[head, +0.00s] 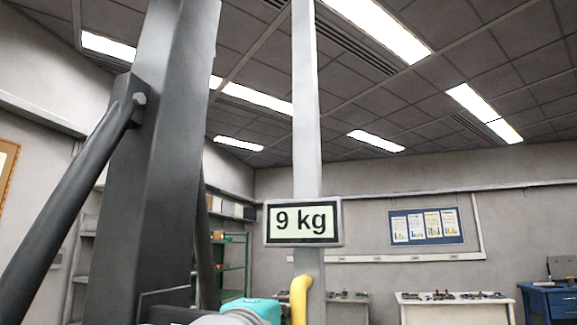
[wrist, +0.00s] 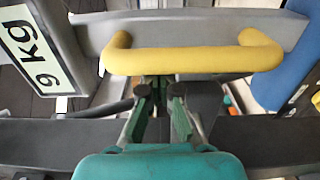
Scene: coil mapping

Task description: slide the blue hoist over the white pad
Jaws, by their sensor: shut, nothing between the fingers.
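A yellow bar handle (wrist: 190,61) crosses the upper wrist view on a light grey mount, and one end of it shows at the bottom of the head view (head: 300,298). My gripper (wrist: 160,92) is shut and empty, with its fingertips just below the handle in the wrist view. I cannot tell whether they touch it. A rounded blue part (wrist: 287,62) at the right of the wrist view may belong to the blue hoist; I cannot tell. The white pad is not in view in either picture.
A "9 kg" display (head: 303,222) is on a light grey upright (head: 306,110) and also shows in the wrist view (wrist: 35,52). A thick dark post (head: 150,180) with a diagonal brace stands at left. White benches (head: 455,300) and a blue cabinet (head: 550,303) stand behind.

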